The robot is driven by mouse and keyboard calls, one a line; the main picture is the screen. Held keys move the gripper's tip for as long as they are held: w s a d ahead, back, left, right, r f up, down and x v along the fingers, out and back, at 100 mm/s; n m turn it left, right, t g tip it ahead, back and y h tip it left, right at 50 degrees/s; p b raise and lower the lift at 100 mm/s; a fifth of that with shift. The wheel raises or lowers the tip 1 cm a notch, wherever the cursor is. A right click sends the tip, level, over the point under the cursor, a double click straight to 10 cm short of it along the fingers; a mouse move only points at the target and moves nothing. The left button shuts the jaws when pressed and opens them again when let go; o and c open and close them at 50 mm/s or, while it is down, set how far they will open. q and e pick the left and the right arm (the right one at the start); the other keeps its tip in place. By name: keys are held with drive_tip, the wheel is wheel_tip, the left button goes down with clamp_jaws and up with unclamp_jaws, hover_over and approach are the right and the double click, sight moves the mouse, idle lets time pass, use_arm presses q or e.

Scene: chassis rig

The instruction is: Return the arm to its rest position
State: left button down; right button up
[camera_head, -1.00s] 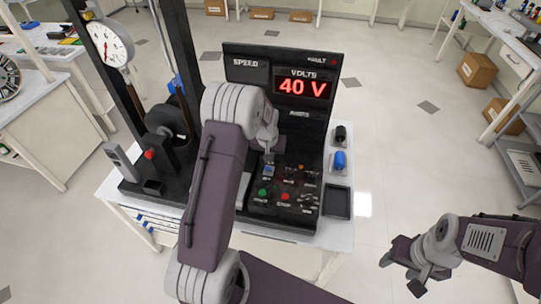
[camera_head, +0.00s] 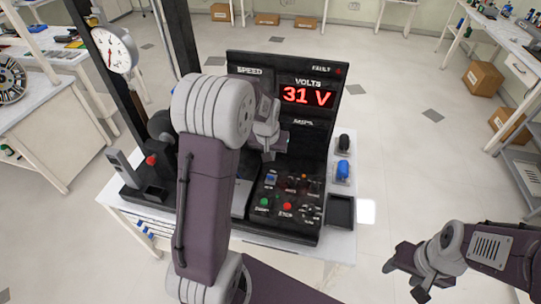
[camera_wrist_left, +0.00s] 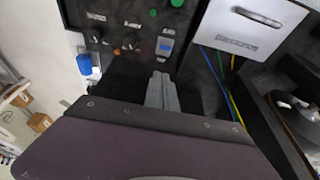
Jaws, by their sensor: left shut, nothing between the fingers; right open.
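My left arm (camera_head: 205,200) comes in across the middle of the head view, in front of the black control panel (camera_head: 240,60). My left gripper (camera_head: 268,152) is shut and empty. It hangs above the panel's lower deck, apart from the buttons. Its closed fingers (camera_wrist_left: 162,92) also show in the left wrist view, with the blue switch (camera_wrist_left: 165,46) beyond them. My right gripper (camera_head: 404,281) is open and empty at the lower right, over the floor, clear of the bench. The arm hides part of the panel and of the stand's base.
The red display (camera_head: 307,96) reads 31 V. A green button (camera_head: 264,202) and a red button (camera_head: 286,206) sit on the deck. A dial gauge (camera_head: 111,48) on a black stand is at left. A blue knob (camera_head: 343,170) and black tray (camera_head: 340,211) are at right.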

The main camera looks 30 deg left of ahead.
use_arm(q)
drive_tip(key=s+d+r+m, duration=0.1)
drive_tip(key=s+d+r, duration=0.15)
drive_tip(key=d, duration=0.25)
drive_tip(key=s+d+f+g, duration=0.1)
drive_tip(key=s+d+f, duration=0.1)
drive_tip(key=s, duration=0.5)
drive_tip(key=s+d+f+m+g+h, duration=0.1)
drive_tip(key=s+f, duration=0.2)
drive_tip(key=s, duration=0.4)
drive_tip(key=shift+s+d, duration=0.4)
use_arm(e)
drive_tip(key=shift+w+a+f, duration=0.15)
drive_tip(key=shift+w+f, duration=0.1)
drive_tip(key=shift+w, duration=0.4)
use_arm(q)
drive_tip(key=shift+s+r, duration=0.1)
use_arm(e)
drive_tip(key=shift+s, duration=0.15)
